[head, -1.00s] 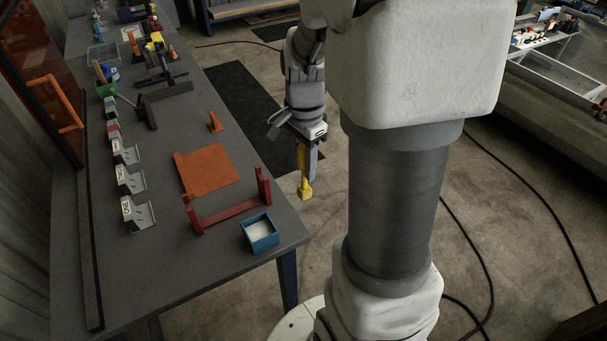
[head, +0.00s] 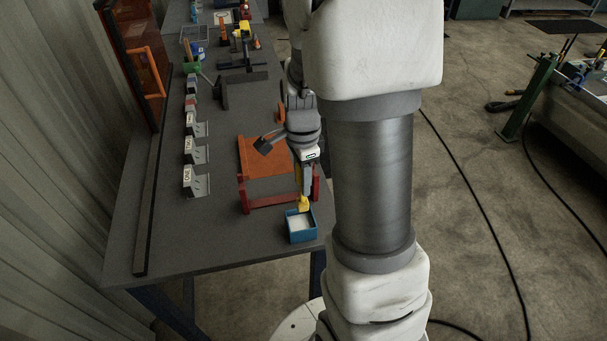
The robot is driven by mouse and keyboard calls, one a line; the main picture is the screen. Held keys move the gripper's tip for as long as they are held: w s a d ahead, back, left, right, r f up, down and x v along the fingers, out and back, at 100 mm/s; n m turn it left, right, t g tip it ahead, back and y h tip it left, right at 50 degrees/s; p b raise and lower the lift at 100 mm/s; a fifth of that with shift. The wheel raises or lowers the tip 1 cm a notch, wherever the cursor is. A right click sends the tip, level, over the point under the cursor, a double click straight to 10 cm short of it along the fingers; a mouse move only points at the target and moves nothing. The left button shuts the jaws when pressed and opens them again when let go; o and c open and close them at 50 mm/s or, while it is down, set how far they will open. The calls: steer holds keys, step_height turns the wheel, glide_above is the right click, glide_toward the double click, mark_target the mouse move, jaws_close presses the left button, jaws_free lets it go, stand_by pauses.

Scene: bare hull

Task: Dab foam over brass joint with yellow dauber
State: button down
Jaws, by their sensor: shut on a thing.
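My gripper (head: 306,172) points down at the table's near right corner, shut on the yellow dauber (head: 304,203). The dauber hangs upright, its wide yellow end at the back edge of a small blue open box (head: 302,239). The box holds a white filling (head: 299,222), which looks like foam. I cannot tell whether the dauber is inside the box, touching the white filling, or just above it. I cannot make out a brass joint in this view. My arm hides part of the table's right side.
A red stand (head: 246,200) with upright ends is just behind the box, with an orange mat (head: 252,150) beyond. Several grey labelled brackets (head: 196,182) line the table's left side. A green container (head: 191,68) stands farther back. The near left tabletop is clear.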

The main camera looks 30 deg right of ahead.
mark_target(301, 201)
steer(key=shift+a+f, duration=0.25)
steer(key=shift+f, duration=0.1)
steer(key=shift+f+b, duration=2.55)
steer(key=shift+f, duration=0.25)
steer(key=shift+f+b, duration=0.35)
steer(key=shift+f, duration=0.2)
steer(key=shift+r+p, duration=3.1)
steer(key=shift+r, duration=0.45)
steer(key=shift+w, duration=0.1)
